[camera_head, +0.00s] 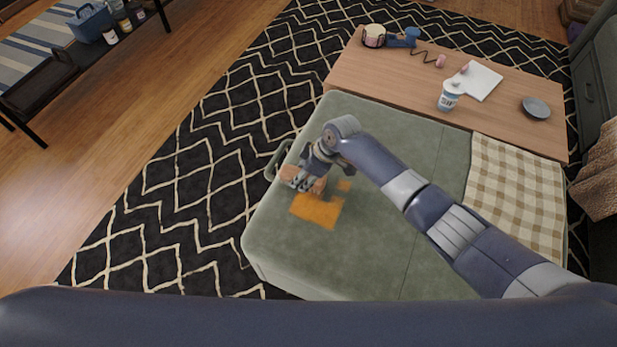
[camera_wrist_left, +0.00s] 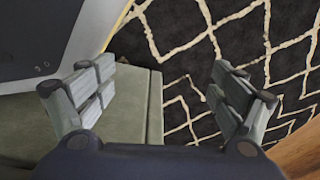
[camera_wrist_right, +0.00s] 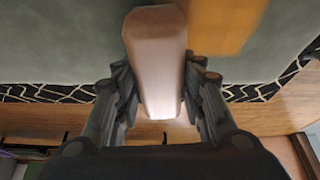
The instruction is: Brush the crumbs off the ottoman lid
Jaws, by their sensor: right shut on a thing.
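The green ottoman lid (camera_head: 380,240) has an orange patch of crumbs (camera_head: 318,211) near its left side, with a smaller patch by the gripper. My right gripper (camera_head: 308,182) is low over the lid, just above and left of the larger patch. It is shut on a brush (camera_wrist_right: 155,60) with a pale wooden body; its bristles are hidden. The crumbs also show as an orange area in the right wrist view (camera_wrist_right: 222,25). My left gripper (camera_wrist_left: 165,100) is open and empty, beside the ottoman edge (camera_wrist_left: 154,105) and above the rug. It is not visible in the head view.
A checked cloth (camera_head: 515,190) covers the lid's right part. A green handled thing (camera_head: 277,161) is at the ottoman's left edge. Patterned rug (camera_head: 190,190) surrounds it.

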